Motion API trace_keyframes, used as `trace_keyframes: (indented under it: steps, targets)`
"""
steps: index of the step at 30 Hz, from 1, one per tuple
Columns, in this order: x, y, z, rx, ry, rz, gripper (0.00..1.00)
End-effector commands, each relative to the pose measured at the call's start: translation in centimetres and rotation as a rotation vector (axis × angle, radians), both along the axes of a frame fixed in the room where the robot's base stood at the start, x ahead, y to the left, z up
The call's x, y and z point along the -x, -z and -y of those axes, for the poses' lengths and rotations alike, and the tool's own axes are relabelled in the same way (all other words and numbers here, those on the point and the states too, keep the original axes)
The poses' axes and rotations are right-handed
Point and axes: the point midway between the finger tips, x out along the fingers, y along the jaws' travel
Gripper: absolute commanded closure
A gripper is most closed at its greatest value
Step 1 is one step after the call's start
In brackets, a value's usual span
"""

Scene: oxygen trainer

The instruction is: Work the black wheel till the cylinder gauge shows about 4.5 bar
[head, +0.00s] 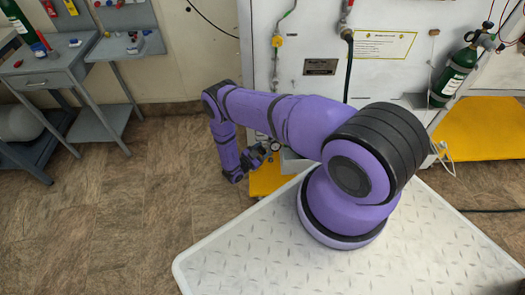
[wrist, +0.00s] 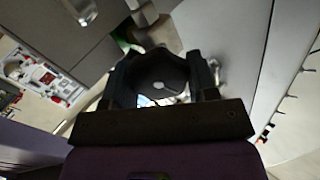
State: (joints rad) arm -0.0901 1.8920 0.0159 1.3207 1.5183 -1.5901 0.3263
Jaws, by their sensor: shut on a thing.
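My gripper (head: 256,158) is low in front of the white panel in the head view. In the wrist view my gripper (wrist: 162,80) has its two dark fingers on either side of a dark round thing, which looks like the black wheel (wrist: 165,68), with a pale spot on its face. The gripper is shut on it. In the head view the wheel cannot be made out behind the gripper. A small round gauge (head: 275,147) shows beside the gripper, too small to read. I cannot tell whether it is the cylinder gauge.
The white panel (head: 390,75) carries pipes and a yellow label (head: 376,44). A green cylinder (head: 453,78) is mounted at the right. A grey workbench (head: 55,75) stands at the left. Yellow floor plates (head: 485,125) lie under the panel.

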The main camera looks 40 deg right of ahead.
Motion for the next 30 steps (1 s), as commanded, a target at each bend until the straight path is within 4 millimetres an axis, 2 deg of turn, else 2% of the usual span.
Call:
trace_keyframes:
  steps: [17,18,20,21,30]
  targets:
    - [0.01,0.05,-0.16,0.003,0.000,-0.037,0.70]
    - [0.01,0.05,-0.16,0.003,0.000,-0.037,0.37]
    - [0.00,0.04,-0.15,0.003,0.000,-0.037,0.24]
    - [0.00,0.04,-0.13,0.003,0.000,-0.037,0.21]
    - [0.01,0.02,-0.32,0.004,0.000,-0.036,0.21]
